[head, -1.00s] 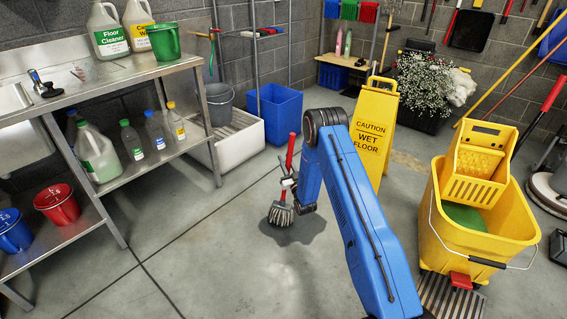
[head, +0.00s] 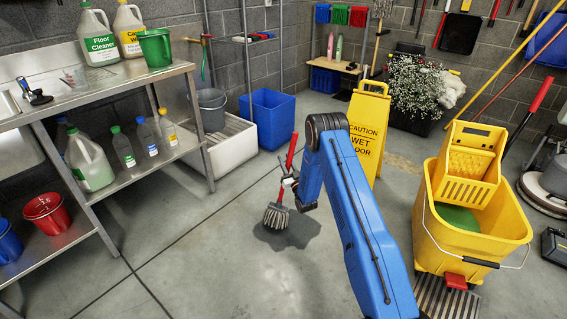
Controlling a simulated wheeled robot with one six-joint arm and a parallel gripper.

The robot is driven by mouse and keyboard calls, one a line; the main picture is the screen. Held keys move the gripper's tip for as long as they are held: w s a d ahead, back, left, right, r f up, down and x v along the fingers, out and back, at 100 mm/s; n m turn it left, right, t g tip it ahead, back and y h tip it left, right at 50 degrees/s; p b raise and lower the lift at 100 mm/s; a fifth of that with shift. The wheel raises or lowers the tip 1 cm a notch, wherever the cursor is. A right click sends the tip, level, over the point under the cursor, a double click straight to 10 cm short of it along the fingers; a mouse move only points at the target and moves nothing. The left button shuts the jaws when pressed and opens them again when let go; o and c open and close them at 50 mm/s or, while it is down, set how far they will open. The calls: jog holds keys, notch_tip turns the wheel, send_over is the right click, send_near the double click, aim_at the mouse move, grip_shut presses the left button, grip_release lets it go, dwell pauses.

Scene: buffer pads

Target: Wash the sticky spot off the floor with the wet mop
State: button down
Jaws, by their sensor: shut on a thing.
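My gripper (head: 290,181) is shut on the red handle of the mop (head: 291,152), in the middle of the head view. The mop stands nearly upright, tilted a little. Its grey string head (head: 276,217) is down at the floor, on or just above the edge of a dark, wet-looking patch (head: 298,236); contact is hard to tell. A dull tan stain (head: 403,164) lies on the floor right of the wet floor sign. I cannot tell for sure which mark is the sticky spot. A paler, shiny area (head: 285,279) lies in front of the dark patch.
A yellow wet floor sign (head: 367,135) stands right of my arm. A yellow mop bucket with wringer (head: 470,232) stands at the right. A steel bench (head: 120,85) with bottles is at the left. A blue bin (head: 268,117) stands behind. The floor left of the mop is clear.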

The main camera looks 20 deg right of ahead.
jog(key=shift+w+d+r, duration=0.1)
jog(key=shift+w+d, duration=0.45)
jog(key=shift+d, duration=0.2)
jog(key=shift+w+d+r, duration=0.1)
jog(key=shift+w+d, duration=0.45)
jog(key=shift+d, duration=0.3)
jog(key=shift+s+d, duration=0.15)
jog(key=c, duration=2.2)
grip_release()
grip_shut()
jog(key=shift+r, duration=3.6)
